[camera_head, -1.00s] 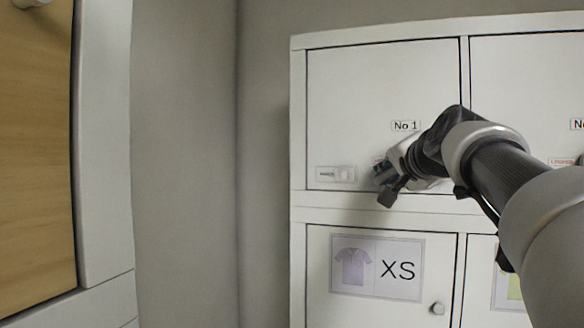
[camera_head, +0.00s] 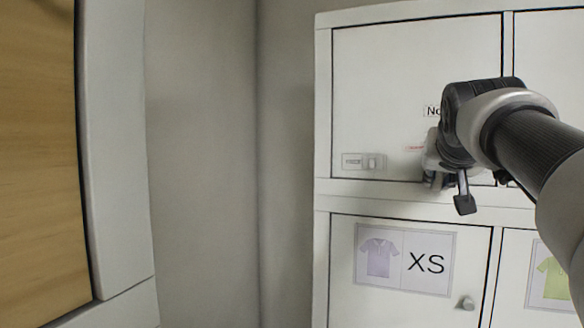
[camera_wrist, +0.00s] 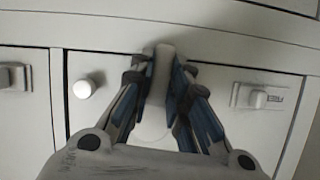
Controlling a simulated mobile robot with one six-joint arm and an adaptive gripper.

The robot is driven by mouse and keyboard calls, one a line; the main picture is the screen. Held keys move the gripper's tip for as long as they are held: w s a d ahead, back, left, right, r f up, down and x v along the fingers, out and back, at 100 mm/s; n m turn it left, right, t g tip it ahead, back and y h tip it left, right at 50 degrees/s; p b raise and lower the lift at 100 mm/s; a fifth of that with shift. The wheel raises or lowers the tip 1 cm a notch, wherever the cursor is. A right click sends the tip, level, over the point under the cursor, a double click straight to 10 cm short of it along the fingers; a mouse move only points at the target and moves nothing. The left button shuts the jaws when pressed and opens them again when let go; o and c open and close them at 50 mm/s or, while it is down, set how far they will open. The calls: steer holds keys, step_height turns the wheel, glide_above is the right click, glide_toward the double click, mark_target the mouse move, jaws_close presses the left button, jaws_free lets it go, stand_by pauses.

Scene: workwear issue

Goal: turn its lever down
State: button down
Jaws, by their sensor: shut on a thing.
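My gripper (camera_wrist: 160,82) is shut on a pale lever (camera_wrist: 163,58), whose end shows between the fingertips in the wrist view. The lever stands lengthwise up that picture, in front of a white locker door. In the head view my gripper (camera_head: 440,175) is at the lower right of the door marked No 1 (camera_head: 400,85). There it hides the lever, and my wrist partly covers the number label.
A small latch with a label (camera_head: 364,161) sits at the door's lower left; it also shows in the wrist view (camera_wrist: 258,97). A round knob (camera_wrist: 83,89) is left of the fingers there. Below is the XS door (camera_head: 345,265) with its knob (camera_head: 466,303). A wood panel (camera_head: 40,150) stands far left.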

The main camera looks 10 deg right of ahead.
steer(key=shift+s+d+n, duration=0.15)
steer(key=shift+d+n, duration=0.05)
steer(key=shift+n, duration=0.3)
steer(key=shift+h, duration=0.4)
steer(key=c, duration=1.5)
jaws_free()
steer(key=shift+d, duration=0.1)
steer(key=v, duration=1.2)
steer(key=shift+r, duration=0.25)
